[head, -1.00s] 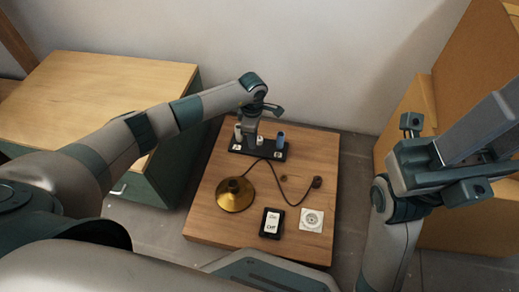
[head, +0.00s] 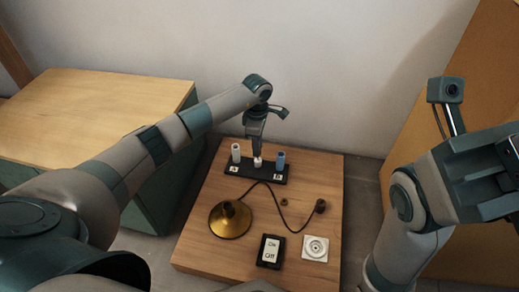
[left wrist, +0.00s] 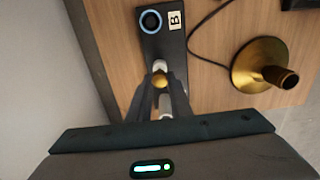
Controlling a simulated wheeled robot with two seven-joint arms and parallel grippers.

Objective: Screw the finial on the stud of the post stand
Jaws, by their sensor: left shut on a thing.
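The post stand (head: 238,172) is a black bar at the back of the wooden board. My left gripper (head: 257,153) points down over the middle. In the left wrist view its fingers (left wrist: 161,86) are shut on a small gold ball, the finial (left wrist: 160,81). The stud is hidden, and I cannot tell whether the finial touches it. My right gripper (head: 497,178) is at the right edge, away from the stand, partly cut off.
A brass lamp base (head: 230,220) stands front left on the board, with a dark cord running to a round dark end (head: 320,206). A switch (head: 270,251) and a white socket (head: 315,248) lie in front. A wooden-topped cabinet (head: 85,120) is at the left, a wall behind.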

